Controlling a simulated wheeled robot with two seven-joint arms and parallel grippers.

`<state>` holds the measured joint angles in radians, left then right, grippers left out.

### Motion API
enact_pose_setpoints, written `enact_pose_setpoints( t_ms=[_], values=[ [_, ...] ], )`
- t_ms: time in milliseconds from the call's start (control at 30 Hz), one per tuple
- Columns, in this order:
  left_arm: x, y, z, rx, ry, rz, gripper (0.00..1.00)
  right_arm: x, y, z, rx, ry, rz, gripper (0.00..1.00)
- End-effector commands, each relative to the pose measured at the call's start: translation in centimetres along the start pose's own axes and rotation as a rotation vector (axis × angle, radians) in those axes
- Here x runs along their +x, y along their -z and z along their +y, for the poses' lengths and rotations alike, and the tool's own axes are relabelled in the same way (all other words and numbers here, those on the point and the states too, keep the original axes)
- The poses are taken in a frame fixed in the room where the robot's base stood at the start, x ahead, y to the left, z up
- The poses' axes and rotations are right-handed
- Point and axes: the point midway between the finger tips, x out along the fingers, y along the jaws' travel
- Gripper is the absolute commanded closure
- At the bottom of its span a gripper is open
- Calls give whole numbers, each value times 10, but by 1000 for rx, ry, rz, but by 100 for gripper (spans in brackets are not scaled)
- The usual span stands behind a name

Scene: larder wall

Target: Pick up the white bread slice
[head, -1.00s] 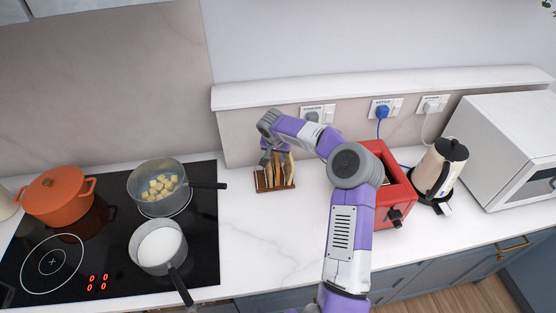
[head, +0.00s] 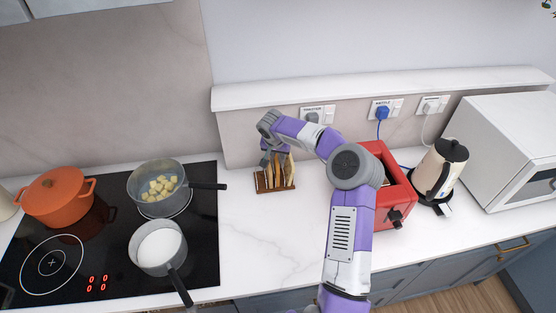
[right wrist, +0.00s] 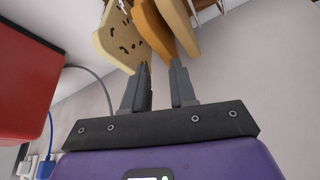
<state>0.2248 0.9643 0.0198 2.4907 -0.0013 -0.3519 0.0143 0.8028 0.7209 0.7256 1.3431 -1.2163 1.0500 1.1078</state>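Several bread slices (head: 286,170) stand upright in a wooden rack (head: 275,189) on the counter. In the right wrist view a seeded slice (right wrist: 118,36), a browner slice (right wrist: 151,30) and a pale plain slice (right wrist: 177,24) show side by side. The pale plain one looks like the white bread slice; I cannot be sure. My right gripper (head: 267,160) is at the rack's back left in the head view, partly hidden by its own wrist. In its wrist view the fingers (right wrist: 161,82) are apart with nothing between them, their tips close to the slices. My left gripper is out of view.
A red toaster (head: 398,196) stands right of the rack, partly behind my right arm. A kettle (head: 440,171) and a white microwave (head: 510,150) are farther right. A hob (head: 105,265) with pots is on the left. The counter before the rack is clear.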

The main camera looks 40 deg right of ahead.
Motion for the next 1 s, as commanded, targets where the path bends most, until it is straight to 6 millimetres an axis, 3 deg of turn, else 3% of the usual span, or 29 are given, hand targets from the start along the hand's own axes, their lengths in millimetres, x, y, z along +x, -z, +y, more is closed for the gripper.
enact_pose_setpoints(
  t_ms=[33,333,667,1000],
  values=[
    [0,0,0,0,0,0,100,0,0,0,0,0,0,66],
    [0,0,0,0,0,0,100,0,0,0,0,0,0,20],
    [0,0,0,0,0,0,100,-4,0,0,0,0,1,20],
    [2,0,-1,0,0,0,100,-56,1,0,0,0,4,20]
  ],
)
